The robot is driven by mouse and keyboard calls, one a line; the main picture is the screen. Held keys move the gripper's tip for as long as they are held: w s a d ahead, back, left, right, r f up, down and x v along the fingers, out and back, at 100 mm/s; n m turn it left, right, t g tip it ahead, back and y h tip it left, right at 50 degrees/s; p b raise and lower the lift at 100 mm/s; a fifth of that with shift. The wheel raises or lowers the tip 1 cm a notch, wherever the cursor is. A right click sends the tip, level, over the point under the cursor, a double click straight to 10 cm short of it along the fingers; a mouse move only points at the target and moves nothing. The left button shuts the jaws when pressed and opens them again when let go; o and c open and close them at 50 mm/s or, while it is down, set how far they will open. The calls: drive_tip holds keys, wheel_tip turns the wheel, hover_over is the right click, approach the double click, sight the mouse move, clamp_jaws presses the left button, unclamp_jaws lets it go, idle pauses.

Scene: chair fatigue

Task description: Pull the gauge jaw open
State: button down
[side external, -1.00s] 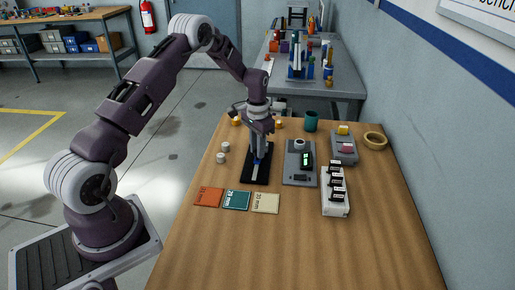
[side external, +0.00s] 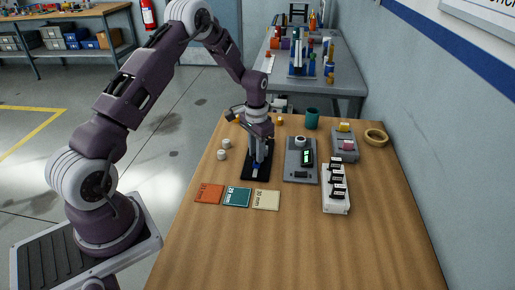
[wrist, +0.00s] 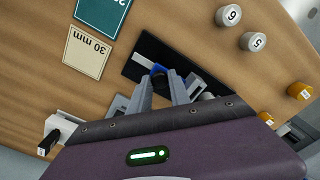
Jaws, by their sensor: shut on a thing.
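The gauge is a long black base (side external: 249,174) on the wooden table, with a pale metal rail (wrist: 148,50) along it. A small blue jaw (wrist: 157,70) sits on the rail. My gripper (wrist: 160,78) points down over the base and is shut on the blue jaw, one finger on each side. In the side view my gripper (side external: 258,153) stands upright over the middle of the gauge, hiding part of the rail and most of the jaw.
Orange (side external: 209,193), teal (side external: 237,197) and cream (side external: 266,200) cards lie in front of the gauge. A grey device with a green display (side external: 307,158) and a white rack (side external: 335,200) stand right. Two pale cylinders (wrist: 255,40) stand left. The table's front is clear.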

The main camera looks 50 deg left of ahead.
drive_tip(key=shift+s+d, duration=0.15)
drive_tip(key=shift+d, duration=0.05)
drive_tip(key=c, duration=1.2)
unclamp_jaws()
wheel_tip(320, 180, up, 7)
drive_tip(key=shift+r, duration=0.1)
